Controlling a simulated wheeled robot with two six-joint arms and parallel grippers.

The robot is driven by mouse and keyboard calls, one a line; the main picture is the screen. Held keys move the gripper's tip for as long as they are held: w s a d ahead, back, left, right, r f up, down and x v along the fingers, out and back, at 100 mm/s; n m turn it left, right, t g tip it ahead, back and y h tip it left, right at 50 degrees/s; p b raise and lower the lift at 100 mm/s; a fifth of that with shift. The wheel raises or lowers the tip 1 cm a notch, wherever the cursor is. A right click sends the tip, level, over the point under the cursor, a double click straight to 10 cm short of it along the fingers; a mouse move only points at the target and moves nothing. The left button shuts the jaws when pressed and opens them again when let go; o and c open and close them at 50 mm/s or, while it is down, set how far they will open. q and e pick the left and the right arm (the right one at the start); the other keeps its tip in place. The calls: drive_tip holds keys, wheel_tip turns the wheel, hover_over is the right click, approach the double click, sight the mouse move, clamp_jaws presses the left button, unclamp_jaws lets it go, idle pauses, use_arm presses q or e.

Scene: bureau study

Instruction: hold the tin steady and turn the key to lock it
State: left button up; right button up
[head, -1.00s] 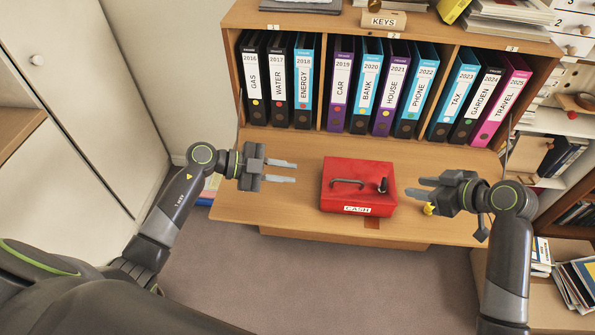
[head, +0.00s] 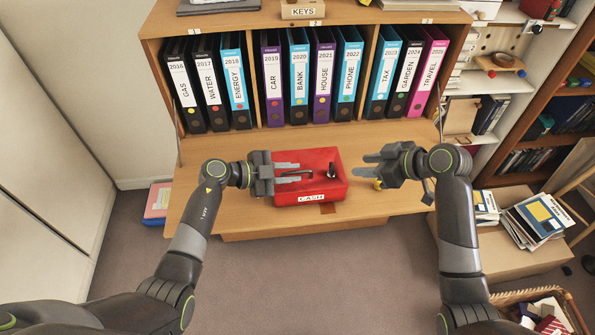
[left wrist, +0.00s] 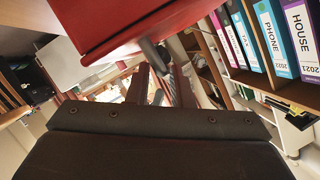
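The red cash tin (head: 322,188) sits on the desk board with its lid down and a "CASH" label on its front. A dark handle (head: 297,174) lies on its lid, and a small dark upright piece, apparently the key (head: 332,170), stands at the lid's right. My left gripper (head: 298,173) is open at the tin's left side, its fingers reaching over the lid on either side of the handle. In the left wrist view the tin (left wrist: 135,25) is close by and the handle (left wrist: 152,52) shows near the parted fingers. My right gripper (head: 364,166) is open and empty, right of the tin.
A small yellow object (head: 377,184) lies under my right gripper. A row of labelled binders (head: 300,80) stands behind the tin. The desk board (head: 215,150) is clear at left. Books and a box (head: 540,215) are at lower right.

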sight(307, 176)
use_arm(q)
drive_tip(key=shift+x, duration=1.15)
clamp_jaws()
idle(0.6)
